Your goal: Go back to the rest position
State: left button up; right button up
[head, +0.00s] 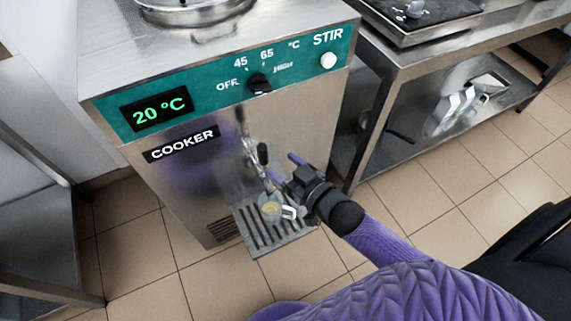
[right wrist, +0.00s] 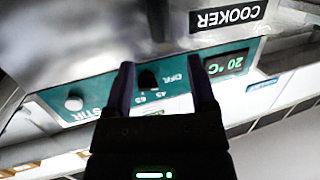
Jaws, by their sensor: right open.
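My right gripper (head: 281,167) is in front of the cooker (head: 185,185), close to its tap (head: 262,153) with the black lever. Its two fingers stand apart and nothing shows between them in the right wrist view (right wrist: 162,72), where the cooker's panel appears upside down behind. In the head view, a small cup (head: 271,211) with a light-coloured content and a handle stands on the slatted drip tray (head: 262,248), just below the gripper. Whether a finger touches the tap cannot be told. My left gripper is not in view.
The cooker's teal panel (head: 215,89) reads 20 °C and has a black knob (head: 259,84) and a white STIR button (head: 328,60). A steel table (head: 420,45) with a lower shelf stands at right. Another steel unit (head: 40,240) is at left. Tiled floor (head: 340,280) lies in front.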

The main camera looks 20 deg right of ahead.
dwell(0.7)
jog(key=s+d+f+m+g+h, duration=0.15)
jog(key=s+f+g, duration=0.25)
jog(key=s+f, duration=0.5)
jog(key=s+d+f+n+g+h, duration=0.1)
jog(key=s+d+f+g+h, duration=0.25)
jog(key=s+f, duration=0.55)
jog(key=s+f+g, duration=0.4)
jog(key=s, duration=0.6)
jog(key=s+f+g, duration=0.4)
jog(key=s, duration=0.7)
jog(key=shift+s+d+f, duration=0.25)
jog(key=shift+f, duration=0.05)
